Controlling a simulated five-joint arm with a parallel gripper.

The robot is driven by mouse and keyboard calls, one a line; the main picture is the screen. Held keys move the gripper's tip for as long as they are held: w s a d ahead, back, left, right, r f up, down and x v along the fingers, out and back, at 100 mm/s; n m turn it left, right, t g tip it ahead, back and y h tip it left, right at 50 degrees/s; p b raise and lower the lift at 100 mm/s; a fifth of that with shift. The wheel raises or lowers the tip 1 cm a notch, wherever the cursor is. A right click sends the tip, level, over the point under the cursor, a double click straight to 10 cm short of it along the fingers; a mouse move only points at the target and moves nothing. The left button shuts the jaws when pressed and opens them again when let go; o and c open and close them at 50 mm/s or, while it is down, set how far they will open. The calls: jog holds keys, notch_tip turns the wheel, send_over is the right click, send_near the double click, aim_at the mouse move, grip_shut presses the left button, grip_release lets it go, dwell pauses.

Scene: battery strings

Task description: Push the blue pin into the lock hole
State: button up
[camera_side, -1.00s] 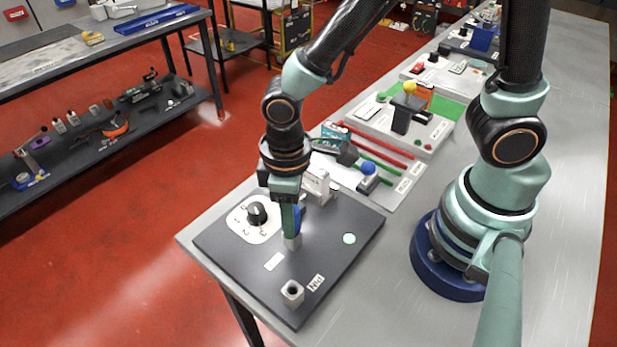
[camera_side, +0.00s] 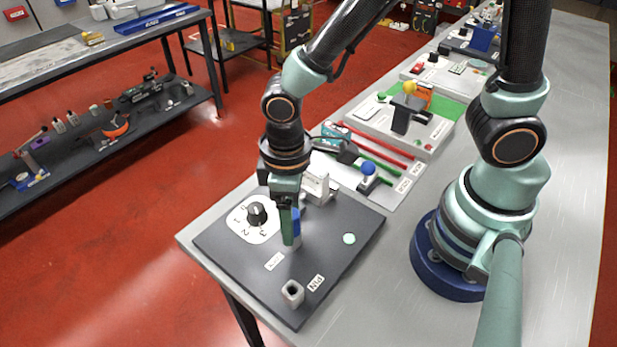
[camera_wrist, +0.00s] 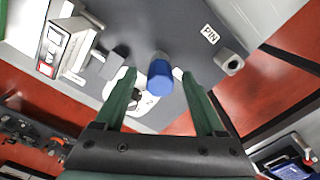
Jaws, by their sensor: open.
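The blue pin (camera_side: 297,222) stands upright on the dark board, partly hidden behind a green finger in the side view. A small light grey part shows at its foot, mostly covered by the finger. In the wrist view the blue pin (camera_wrist: 160,78) is between the two green fingers, with a gap on each side. My gripper (camera_wrist: 159,82) is open around it; in the side view my gripper (camera_side: 291,238) points down, low over the board. A grey square post with a dark hole (camera_side: 292,293) stands near the PIN label, apart from my gripper; the post (camera_wrist: 229,62) also shows in the wrist view.
A black knob (camera_side: 256,213) on a white numbered dial stands left of my gripper. A light grey bracket (camera_side: 318,188) is just behind it. The dark board (camera_side: 335,262) is clear to the right, except for a pale green disc (camera_side: 349,239).

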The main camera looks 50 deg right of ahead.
notch_tip(320, 180, up, 11)
dwell(0.4)
jog(key=w+d+r+m+t, duration=0.1)
jog(key=d+r+m+t, duration=0.1)
jog(key=d, duration=0.6)
jog(key=w+d+r+m+t, duration=0.2)
jog(key=d+r+m+t, duration=0.1)
jog(key=d, duration=0.6)
jog(key=shift+w+r+m+t, duration=0.25)
jog(key=shift+r+m+t, duration=0.05)
jog(key=shift+r+m, duration=0.55)
